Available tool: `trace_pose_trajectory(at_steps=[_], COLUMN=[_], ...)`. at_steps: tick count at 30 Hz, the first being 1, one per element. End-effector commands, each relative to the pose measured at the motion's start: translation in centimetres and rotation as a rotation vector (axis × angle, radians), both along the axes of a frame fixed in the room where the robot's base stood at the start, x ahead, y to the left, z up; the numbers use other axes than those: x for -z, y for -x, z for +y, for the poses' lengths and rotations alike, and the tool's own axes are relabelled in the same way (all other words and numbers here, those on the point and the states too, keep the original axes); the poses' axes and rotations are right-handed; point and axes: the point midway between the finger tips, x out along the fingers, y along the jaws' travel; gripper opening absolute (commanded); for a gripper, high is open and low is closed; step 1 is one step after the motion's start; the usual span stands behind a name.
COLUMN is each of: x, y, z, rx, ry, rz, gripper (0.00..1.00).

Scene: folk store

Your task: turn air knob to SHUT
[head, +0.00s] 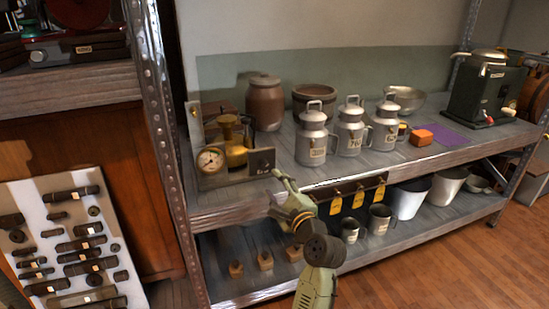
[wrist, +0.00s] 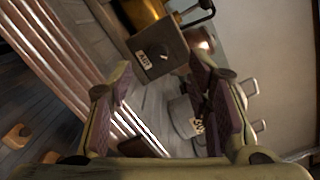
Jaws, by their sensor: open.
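A grey control box (head: 262,161) stands at the front left of the shelf top, beside a round dial gauge (head: 211,160) and a brass tank (head: 234,150). The wrist view shows the same box (wrist: 171,41) with a small white label (wrist: 143,58) and a small dark knob (wrist: 163,57) on its face. The label and knob setting are too small to read surely. My gripper (wrist: 160,82) is open and empty, its two fingers apart below the box in the wrist view. In the head view my gripper (head: 285,184) is near the shelf's front edge, just right of the box.
Several lidded metal cans (head: 312,140) stand right of the box; one can (wrist: 183,115) shows between my fingers. Yellow tags (head: 336,206) hang under the shelf edge. A metal post (head: 160,120) rises at the left. The lower shelf holds mugs, buckets and small wooden blocks (head: 265,260).

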Motion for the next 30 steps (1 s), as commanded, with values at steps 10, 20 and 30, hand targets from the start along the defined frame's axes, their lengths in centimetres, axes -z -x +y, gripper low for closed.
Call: trace_pose_trajectory(at_steps=[10, 20, 30], x=[1.0, 1.1, 1.2], y=[-2.7, -8.2, -9.8], z=[-0.3, 2.0, 2.6], rx=[0.005, 0.005, 0.008], ry=[-0.054, -0.053, -0.051], rz=[0.048, 0.047, 0.045], gripper=[0.45, 0.45, 0.45])
